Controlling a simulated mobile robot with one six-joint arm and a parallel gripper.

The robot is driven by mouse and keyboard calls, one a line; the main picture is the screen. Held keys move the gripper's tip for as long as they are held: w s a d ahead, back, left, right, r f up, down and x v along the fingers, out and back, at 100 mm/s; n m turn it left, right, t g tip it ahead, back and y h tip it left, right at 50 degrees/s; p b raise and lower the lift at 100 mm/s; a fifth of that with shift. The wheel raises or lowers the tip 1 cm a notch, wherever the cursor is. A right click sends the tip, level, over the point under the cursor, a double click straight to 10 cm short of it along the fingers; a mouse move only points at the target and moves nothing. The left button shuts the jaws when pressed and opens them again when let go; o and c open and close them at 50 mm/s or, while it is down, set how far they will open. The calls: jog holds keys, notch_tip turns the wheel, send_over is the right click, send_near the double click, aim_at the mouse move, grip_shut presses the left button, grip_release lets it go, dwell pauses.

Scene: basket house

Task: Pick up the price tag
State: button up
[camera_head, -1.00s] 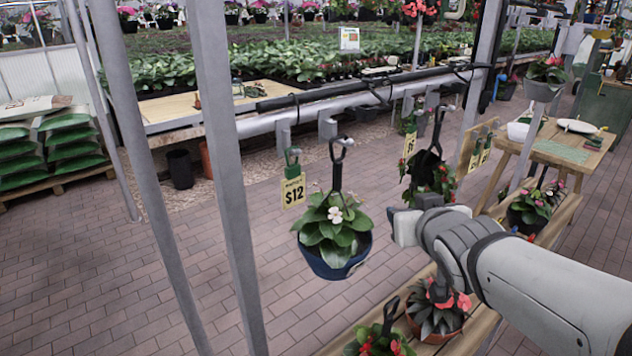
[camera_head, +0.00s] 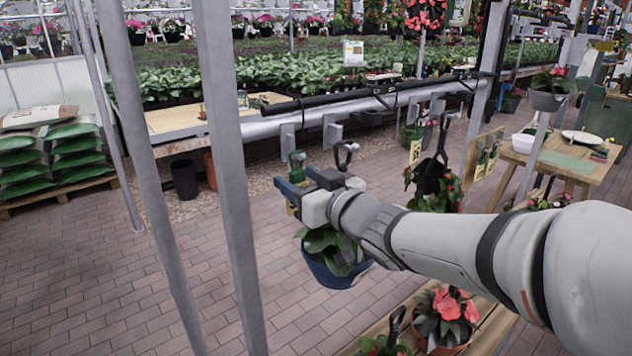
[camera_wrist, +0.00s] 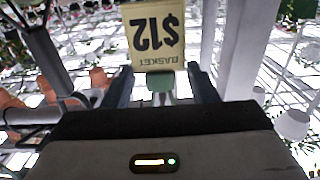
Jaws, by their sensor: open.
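The yellow price tag (camera_wrist: 153,35), marked "$12" and "BASKET", shows upside down in the wrist view. Its green clip (camera_wrist: 160,82) lies between the dark fingers of my gripper (camera_wrist: 158,72). The fingers are open, with gaps visible on both sides of the clip. In the head view my gripper (camera_head: 297,188) is at the tag, just above the blue hanging basket (camera_head: 335,272), and hides most of the tag. The green clip's top (camera_head: 297,160) shows above the fingers, below the horizontal rail.
The grey rail (camera_head: 265,127) with hooks runs behind the tag. A black basket hanger (camera_head: 345,152) is close on the right. A grey post (camera_head: 225,160) stands left. More hanging plants (camera_head: 437,190) and tags (camera_head: 415,152) are to the right.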

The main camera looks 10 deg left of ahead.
jog(key=shift+w+a, duration=0.5)
jog(key=shift+a, duration=0.05)
jog(key=shift+c, duration=0.4)
jog(key=c, duration=0.3)
jog(key=shift+r, duration=0.1)
jog(key=shift+c, duration=0.2)
jog(key=shift+r+p, duration=0.6)
jog(key=shift+p, duration=0.05)
jog(key=shift+s+d+r, duration=0.2)
jog(key=shift+d, duration=0.05)
jog(key=p+v, duration=0.1)
jog(key=v, duration=1.6)
jog(key=shift+s+d+f, duration=0.2)
